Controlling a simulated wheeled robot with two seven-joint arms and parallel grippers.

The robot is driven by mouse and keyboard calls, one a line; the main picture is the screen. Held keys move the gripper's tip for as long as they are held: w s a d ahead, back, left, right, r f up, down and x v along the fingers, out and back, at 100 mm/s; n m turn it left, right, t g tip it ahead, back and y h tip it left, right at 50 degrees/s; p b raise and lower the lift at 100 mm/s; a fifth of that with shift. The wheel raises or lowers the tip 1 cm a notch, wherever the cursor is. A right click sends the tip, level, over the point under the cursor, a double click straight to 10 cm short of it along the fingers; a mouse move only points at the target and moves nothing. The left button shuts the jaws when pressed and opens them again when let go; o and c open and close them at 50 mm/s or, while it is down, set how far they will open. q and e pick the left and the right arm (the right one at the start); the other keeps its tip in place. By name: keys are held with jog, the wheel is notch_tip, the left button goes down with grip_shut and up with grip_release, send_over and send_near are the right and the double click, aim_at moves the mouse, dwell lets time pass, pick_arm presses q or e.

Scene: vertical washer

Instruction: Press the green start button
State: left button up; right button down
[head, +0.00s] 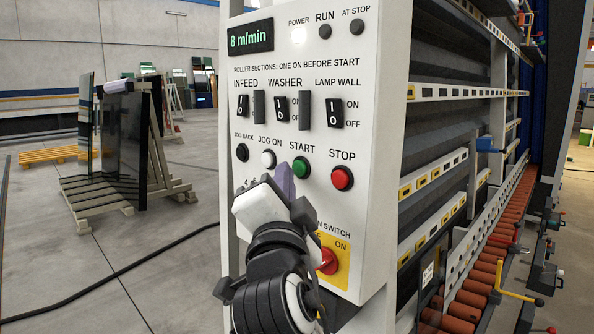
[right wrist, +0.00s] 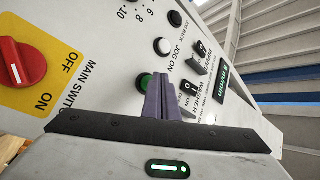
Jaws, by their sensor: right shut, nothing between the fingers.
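The green start button (head: 301,167) is on the white control panel (head: 350,200), under the label START, between the white JOG ON button (head: 268,159) and the red STOP button (head: 342,178). My right gripper (head: 284,171) is shut and empty, its purple fingers pointing at the panel just left of the green button in the head view. In the right wrist view the fingertips (right wrist: 159,81) overlap one side of the green button (right wrist: 145,80), which stays partly visible. I cannot tell whether they touch it. My left gripper is not in view.
A red main switch (head: 327,262) on a yellow plate sits below the buttons, close to my right wrist. Rocker switches (head: 281,107) and a display reading 8 m/min (head: 250,37) are above. Rollers (head: 480,285) run along the right. A glass rack (head: 125,150) stands far left.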

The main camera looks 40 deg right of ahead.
jog(key=shift+d, duration=0.2)
jog(key=shift+d, duration=0.55)
dwell(0.9)
jog(key=shift+a+b, duration=0.1)
jog(key=shift+b, duration=0.2)
jog(key=shift+a, duration=0.85)
jog(key=shift+b, duration=0.3)
